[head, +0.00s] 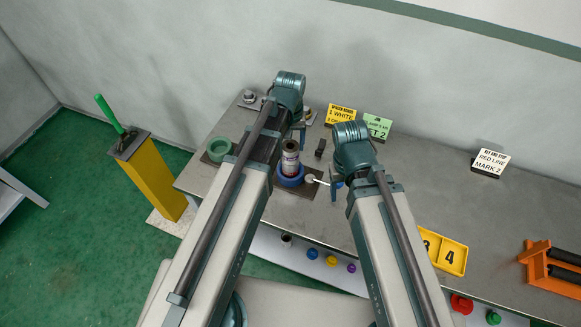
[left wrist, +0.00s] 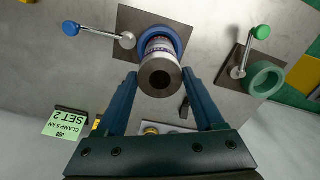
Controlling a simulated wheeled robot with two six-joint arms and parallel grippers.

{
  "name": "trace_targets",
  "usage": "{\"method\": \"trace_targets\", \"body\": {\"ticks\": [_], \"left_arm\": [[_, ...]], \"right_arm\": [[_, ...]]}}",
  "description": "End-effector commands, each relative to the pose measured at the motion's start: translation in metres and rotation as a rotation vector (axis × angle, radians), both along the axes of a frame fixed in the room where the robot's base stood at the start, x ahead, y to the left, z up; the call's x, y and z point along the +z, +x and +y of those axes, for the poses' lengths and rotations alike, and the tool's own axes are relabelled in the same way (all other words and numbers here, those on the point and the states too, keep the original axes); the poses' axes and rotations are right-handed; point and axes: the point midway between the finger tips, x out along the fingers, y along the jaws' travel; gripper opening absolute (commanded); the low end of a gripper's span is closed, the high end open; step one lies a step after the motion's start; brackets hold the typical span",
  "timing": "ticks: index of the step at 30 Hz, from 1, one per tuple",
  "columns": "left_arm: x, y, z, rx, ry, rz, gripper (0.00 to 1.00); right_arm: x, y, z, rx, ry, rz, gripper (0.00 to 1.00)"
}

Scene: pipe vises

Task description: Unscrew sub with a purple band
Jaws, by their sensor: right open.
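A green vise (head: 219,149) stands left of the blue one. A yellow numbered tray (head: 449,255) and orange rack (head: 552,268) are at right. Coloured knobs (head: 331,261) line the front shelf.

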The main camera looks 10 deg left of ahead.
Motion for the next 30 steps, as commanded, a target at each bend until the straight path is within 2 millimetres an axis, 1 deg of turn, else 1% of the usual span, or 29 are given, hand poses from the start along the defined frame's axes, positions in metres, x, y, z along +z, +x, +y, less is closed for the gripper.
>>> {"method": "trace_targets", "body": {"ticks": [1,5,6,8,9,11,14,30], "left_arm": [[0.0,0.0,0.0,0.0,0.0,0.0,0.47],[0.0,0.0,0.0,0.0,0.0,0.0,0.23],[0.0,0.0,0.0,0.001,0.0,0.0,0.16],[0.0,0.0,0.0,0.001,0.0,0.0,0.06],[0.0,0.0,0.0,0.008,0.0,0.0,0.02],[0.0001,0.0,0.0,0.042,0.0,0.0,0.02],[0.0002,0.0,0.0,0.162,0.0,0.0,0.02],[0.0006,0.0001,0.0,0.911,0.0,0.0,0.02]], "right_arm": [[0.0,0.0,0.0,0.0,0.0,0.0,0.64],[0.0,0.0,0.0,0.0,0.0,0.0,0.64],[0.0,0.0,0.0,0.0,0.0,0.0,0.64],[0.0,0.0,0.0,0.0,0.0,0.0,0.64],[0.0,0.0,0.0,0.0,0.0,0.0,0.64],[0.0001,0.0,0.0,0.0,0.0,0.0,0.64],[0.0002,0.0,0.0,0.0,0.0,0.0,0.64],[0.0006,0.0,0.0,0.0,0.0,0.0,0.64]]}}
